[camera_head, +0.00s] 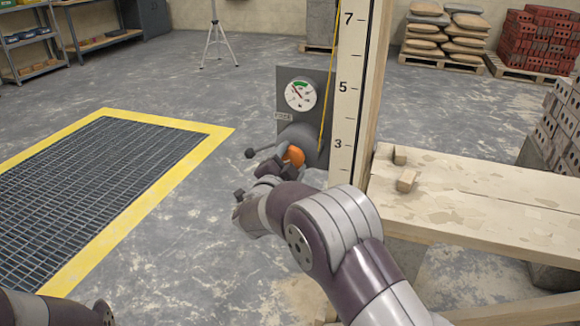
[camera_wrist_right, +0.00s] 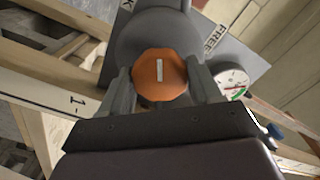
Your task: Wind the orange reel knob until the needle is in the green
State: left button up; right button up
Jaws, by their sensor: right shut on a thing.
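The orange reel knob (camera_head: 294,156) sits on the front of a grey drum on a grey panel; it also shows in the right wrist view (camera_wrist_right: 160,76), with a white mark on its face. My right gripper (camera_wrist_right: 162,82) is shut on the knob, one finger on each side. In the head view the gripper (camera_head: 276,168) is partly hidden by its own wrist. The round white gauge (camera_head: 301,95) is above the drum. Its needle seems to point up and left, beside the green arc at the top; its exact reading is too small to tell. My left gripper is out of view.
A numbered white scale board (camera_head: 347,110) stands right of the panel, with a yellow cord beside it. A plank bench (camera_head: 470,195) with two small wood blocks is at right. A yellow-edged floor grate (camera_head: 90,180) lies at left. The floor between is clear.

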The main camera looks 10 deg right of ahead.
jog(key=shift+f+m+b, duration=0.1)
jog(key=shift+m+b, duration=0.25)
jog(key=shift+m, duration=0.25)
jog(key=o, duration=1.1)
jog(key=shift+c, duration=0.2)
jog(key=shift+s+a, duration=0.2)
jog(key=shift+s, duration=0.05)
jog(key=p+v, duration=0.3)
jog(key=v, duration=0.9)
